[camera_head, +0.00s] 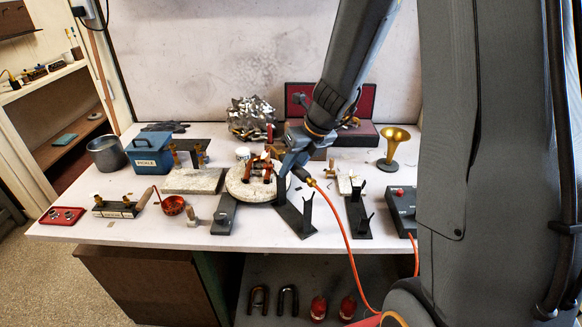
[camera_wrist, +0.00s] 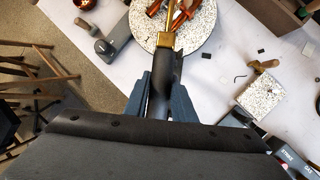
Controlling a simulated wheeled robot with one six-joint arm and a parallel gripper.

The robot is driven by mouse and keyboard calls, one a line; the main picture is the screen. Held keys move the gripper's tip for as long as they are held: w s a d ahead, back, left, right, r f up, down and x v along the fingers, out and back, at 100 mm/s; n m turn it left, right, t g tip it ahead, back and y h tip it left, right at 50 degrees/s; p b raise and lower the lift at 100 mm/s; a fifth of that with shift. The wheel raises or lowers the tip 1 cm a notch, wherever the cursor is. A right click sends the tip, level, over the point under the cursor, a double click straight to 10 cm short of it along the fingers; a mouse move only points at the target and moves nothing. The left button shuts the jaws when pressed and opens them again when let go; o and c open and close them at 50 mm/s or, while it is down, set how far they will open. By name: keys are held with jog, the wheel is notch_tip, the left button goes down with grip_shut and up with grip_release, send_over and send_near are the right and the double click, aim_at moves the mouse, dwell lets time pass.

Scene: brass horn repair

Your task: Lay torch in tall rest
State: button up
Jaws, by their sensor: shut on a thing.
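The torch has a dark grip and a brass fitting (camera_wrist: 165,42), with an orange hose at its rear end (camera_head: 311,183). My gripper (camera_wrist: 160,100) is shut on the torch's dark grip. In the head view my gripper (camera_head: 297,160) holds it above the bench, just right of the round stone slab. A black stand with two tall forked posts (camera_head: 306,212), seemingly the tall rest, stands just below and in front of my gripper. Its left post is close to the torch in the picture; I cannot tell whether they touch.
A lower black forked stand (camera_head: 358,218) is to the right, beside a grey box (camera_head: 401,205). The round slab (camera_head: 243,189) carries copper-coloured pieces. The orange hose (camera_head: 345,235) hangs over the bench's front edge. A brass horn bell (camera_head: 394,143) stands at the back right.

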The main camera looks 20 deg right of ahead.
jog(key=shift+f+b, duration=2.6)
jog(key=shift+f, duration=0.25)
jog(key=shift+f, duration=0.1)
jog(key=o, duration=1.6)
notch_tip(320, 180, up, 8)
jog(key=p, duration=1)
